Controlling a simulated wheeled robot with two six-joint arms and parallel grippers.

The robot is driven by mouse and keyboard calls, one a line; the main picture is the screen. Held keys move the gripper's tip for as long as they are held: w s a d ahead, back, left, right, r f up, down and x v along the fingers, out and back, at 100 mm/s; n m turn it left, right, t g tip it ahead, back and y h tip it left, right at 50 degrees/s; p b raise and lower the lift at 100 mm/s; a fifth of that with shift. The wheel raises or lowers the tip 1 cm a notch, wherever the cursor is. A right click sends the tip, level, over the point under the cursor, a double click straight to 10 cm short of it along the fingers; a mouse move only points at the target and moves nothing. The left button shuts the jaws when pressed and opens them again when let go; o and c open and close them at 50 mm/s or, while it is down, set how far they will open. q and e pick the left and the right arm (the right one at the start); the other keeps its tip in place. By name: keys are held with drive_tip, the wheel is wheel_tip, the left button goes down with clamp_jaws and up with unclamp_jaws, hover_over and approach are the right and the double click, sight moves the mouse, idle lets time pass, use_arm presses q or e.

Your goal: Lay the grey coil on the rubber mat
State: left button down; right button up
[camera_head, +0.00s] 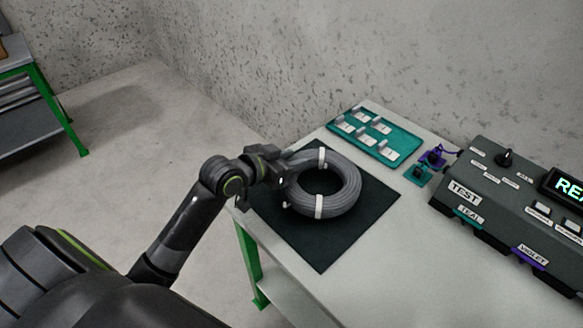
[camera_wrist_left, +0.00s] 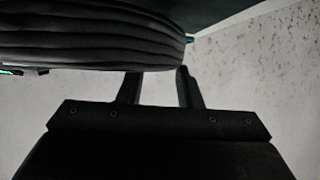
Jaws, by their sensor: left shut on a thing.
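The grey coil (camera_head: 343,204), a ring of cable bound with white ties, is over the black rubber mat (camera_head: 327,252) on the table. I cannot tell whether it rests on the mat or is slightly above it. My left gripper (camera_head: 285,168) is shut on the coil's left side. In the left wrist view the coil's dark ridged side (camera_wrist_left: 90,45) fills the upper left, and the gripper (camera_wrist_left: 160,88) reaches up to it; the fingertips are partly hidden by the coil. My right gripper is in neither view.
A teal tray (camera_head: 407,146) with several white labelled pieces lies behind the mat. Small teal and purple connectors (camera_head: 433,158) sit right of it. A dark test box (camera_head: 473,189) with labels and a lit display stands at the right. The white table (camera_head: 385,270) is bare in front.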

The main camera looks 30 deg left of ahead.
use_arm(q)
wheel_tip(320, 180, down, 2)
drive_tip(key=shift+f, duration=0.1)
drive_tip(key=c, duration=1)
unclamp_jaws()
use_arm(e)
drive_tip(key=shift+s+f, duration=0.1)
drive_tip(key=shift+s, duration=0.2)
use_arm(q)
drive_tip(key=p+v, duration=0.1)
drive_tip(key=v, duration=0.9)
drive_tip(key=shift+s, duration=0.15)
drive_tip(key=shift+v, duration=0.9)
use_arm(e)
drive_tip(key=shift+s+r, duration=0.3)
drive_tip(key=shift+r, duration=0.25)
